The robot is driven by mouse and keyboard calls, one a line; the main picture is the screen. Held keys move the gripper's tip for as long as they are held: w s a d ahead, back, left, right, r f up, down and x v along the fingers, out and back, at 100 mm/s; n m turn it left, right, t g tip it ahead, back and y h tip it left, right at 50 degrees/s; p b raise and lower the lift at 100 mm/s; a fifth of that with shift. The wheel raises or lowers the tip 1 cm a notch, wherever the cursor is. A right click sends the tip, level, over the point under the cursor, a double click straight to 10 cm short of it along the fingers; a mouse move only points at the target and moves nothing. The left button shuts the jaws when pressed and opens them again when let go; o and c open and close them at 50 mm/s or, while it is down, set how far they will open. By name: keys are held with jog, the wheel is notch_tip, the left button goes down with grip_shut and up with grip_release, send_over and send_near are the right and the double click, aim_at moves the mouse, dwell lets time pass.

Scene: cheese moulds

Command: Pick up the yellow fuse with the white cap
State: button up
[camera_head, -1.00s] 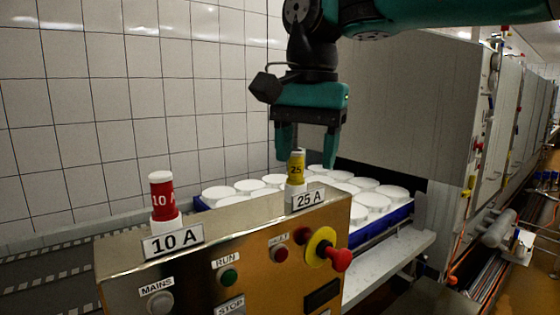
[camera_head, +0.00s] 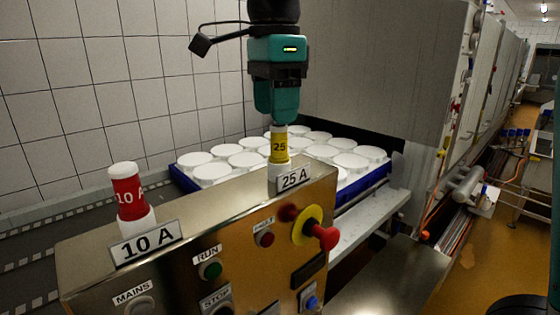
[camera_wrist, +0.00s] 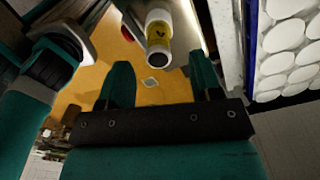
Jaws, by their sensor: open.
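The yellow fuse (camera_head: 279,149), marked 25, stands upright in a white holder (camera_head: 279,174) behind the 25 A plate on the metal panel. My gripper (camera_head: 277,119) is directly above it in the head view, its fingers lined up one behind the other and hiding the fuse's top. In the wrist view the yellow fuse (camera_wrist: 157,36) appears near the top, its near end white-rimmed with a dark face. There my gripper (camera_wrist: 160,61) is open and empty, with the fuse's near end in line with the gap between the fingertips. I cannot tell whether they touch.
A red fuse with a white cap (camera_head: 127,190) stands in another holder behind the 10 A plate (camera_head: 147,243). The panel (camera_head: 190,250) carries buttons and a red knob (camera_head: 325,236). A blue tray (camera_head: 370,187) of white moulds lies behind it.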

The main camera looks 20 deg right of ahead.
aim_at(279, 156)
jog(key=shift+s+d+f+p, duration=0.15)
jog(key=shift+f+p, duration=0.35)
jog(key=shift+f, duration=1.1)
jog(key=shift+s+d+f+p, duration=0.1)
jog(key=shift+f+p, duration=0.35)
jog(key=shift+f, duration=1.1)
jog(key=shift+w, duration=0.1)
jog(key=c, duration=0.9)
